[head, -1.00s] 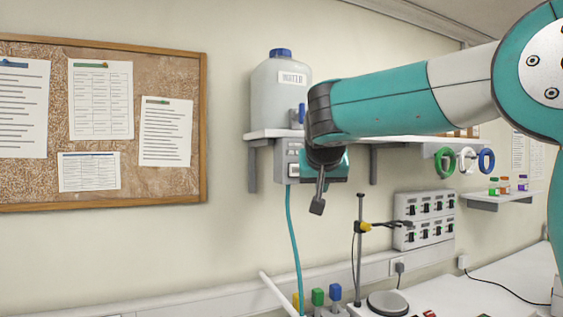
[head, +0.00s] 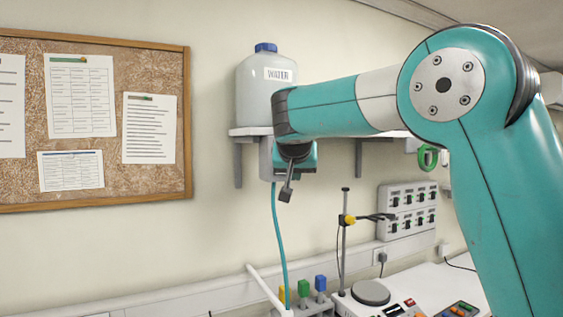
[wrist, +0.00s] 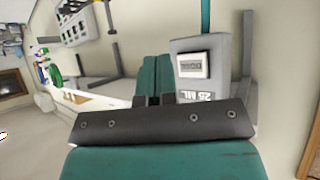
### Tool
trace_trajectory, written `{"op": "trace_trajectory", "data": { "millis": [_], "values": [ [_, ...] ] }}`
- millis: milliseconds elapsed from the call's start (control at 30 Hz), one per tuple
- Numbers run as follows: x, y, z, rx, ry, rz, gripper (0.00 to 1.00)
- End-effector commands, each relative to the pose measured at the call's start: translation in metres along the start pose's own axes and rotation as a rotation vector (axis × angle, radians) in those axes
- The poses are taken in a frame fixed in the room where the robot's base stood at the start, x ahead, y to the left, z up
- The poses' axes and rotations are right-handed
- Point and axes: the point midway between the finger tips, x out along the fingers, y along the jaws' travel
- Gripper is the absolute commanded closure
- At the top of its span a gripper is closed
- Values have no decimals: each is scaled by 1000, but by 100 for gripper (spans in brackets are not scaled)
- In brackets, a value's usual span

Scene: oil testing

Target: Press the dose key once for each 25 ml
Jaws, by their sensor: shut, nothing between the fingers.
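A grey dosing unit (head: 266,160) hangs under a wall shelf, below a water jug (head: 264,90) labelled WATER. My arm hides most of the unit in the head view. In the wrist view the unit (wrist: 219,58) shows upside-down 25 ML lettering and a pale framed panel (wrist: 192,66) with a small dark strip. I cannot tell whether this panel is the dose key or a display. My gripper (head: 286,194) is shut and empty, pointing down just in front of the unit. Its dark fingers also show in the wrist view (wrist: 154,99). I see no contact with the unit.
A teal hose (head: 279,240) runs down from the unit. A stand with a clamp (head: 346,220) and a hotplate (head: 371,292) are on the bench at lower right. A switch panel (head: 408,208) and a cork board (head: 120,80) are on the wall.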

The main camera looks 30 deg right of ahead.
Motion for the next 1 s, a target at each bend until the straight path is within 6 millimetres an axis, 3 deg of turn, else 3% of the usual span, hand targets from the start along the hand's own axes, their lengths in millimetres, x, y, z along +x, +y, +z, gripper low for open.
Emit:
{"op": "trace_trajectory", "data": {
  "millis": [133, 400, 1000],
  "values": [
    [11, -10, -13, -1, -1, 1, 100],
    [24, -18, -19, 0, 0, 0, 100],
    [26, -19, -18, 0, 0, 0, 100]
  ]
}}
